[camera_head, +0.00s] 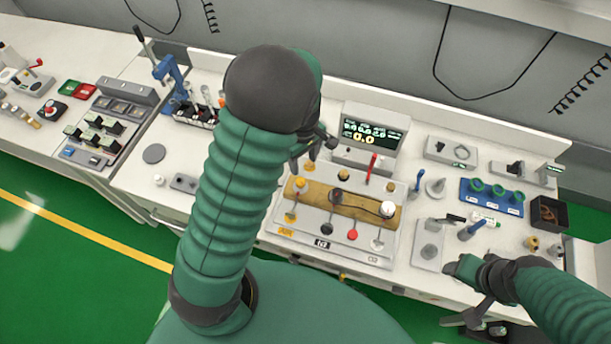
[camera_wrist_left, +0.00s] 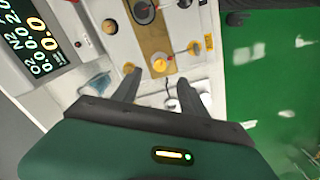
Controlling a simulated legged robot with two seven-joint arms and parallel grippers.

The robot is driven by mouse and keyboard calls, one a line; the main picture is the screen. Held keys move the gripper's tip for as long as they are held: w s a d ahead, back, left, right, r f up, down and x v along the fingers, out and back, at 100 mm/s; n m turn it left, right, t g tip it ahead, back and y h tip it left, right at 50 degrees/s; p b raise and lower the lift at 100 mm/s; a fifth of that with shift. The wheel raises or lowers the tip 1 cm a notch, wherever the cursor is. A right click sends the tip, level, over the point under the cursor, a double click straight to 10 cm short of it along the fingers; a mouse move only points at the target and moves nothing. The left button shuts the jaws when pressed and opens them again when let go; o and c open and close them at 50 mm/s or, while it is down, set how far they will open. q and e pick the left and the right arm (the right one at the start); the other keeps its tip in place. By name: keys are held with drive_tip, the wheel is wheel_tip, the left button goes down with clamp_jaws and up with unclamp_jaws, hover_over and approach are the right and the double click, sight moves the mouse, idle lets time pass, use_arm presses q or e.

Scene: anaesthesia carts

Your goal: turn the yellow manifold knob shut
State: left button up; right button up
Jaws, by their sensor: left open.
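The yellow manifold knob (camera_head: 300,184) sits at the left end of a brown manifold board (camera_head: 325,197) on a pale panel. In the left wrist view the yellow knob (camera_wrist_left: 159,65) is just beyond and between my fingertips. My left gripper (camera_head: 316,152) is above and behind this end of the board, partly hidden by my own arm. In the left wrist view my left gripper (camera_wrist_left: 157,84) is open, its two dark fingers apart, with nothing visibly held.
A monitor (camera_head: 373,130) stands behind the manifold. A red lever (camera_head: 371,167) rises close to the board. Another yellow knob (camera_head: 290,217) is in front of it. A blue rack (camera_head: 492,197) and a black bin (camera_head: 548,213) are at the right.

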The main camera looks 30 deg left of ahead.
use_arm(q)
hover_over(300, 180)
drive_tip(key=d, duration=0.1)
drive_tip(key=f, duration=0.5)
drive_tip(key=shift+s+d, duration=0.15)
drive_tip(key=shift+d, duration=0.05)
drive_tip(key=f, duration=0.2)
drive_tip(key=a+f, duration=0.1)
drive_tip(key=f, duration=0.1)
drive_tip(key=a+f+p, duration=0.1)
drive_tip(key=f, duration=0.1)
drive_tip(key=shift+a+f, duration=0.25)
drive_tip(key=shift+f, duration=0.35)
drive_tip(key=shift+d+r, duration=0.2)
drive_tip(key=shift+d, duration=0.7)
drive_tip(key=shift+c, duration=0.2)
drive_tip(key=shift+d, duration=0.15)
drive_tip(key=shift+c, duration=3.7)
drive_tip(key=shift+a, duration=0.6)
clamp_jaws()
use_arm(e)
drive_tip(key=shift+a+r, duration=0.45)
drive_tip(key=shift+r, duration=0.25)
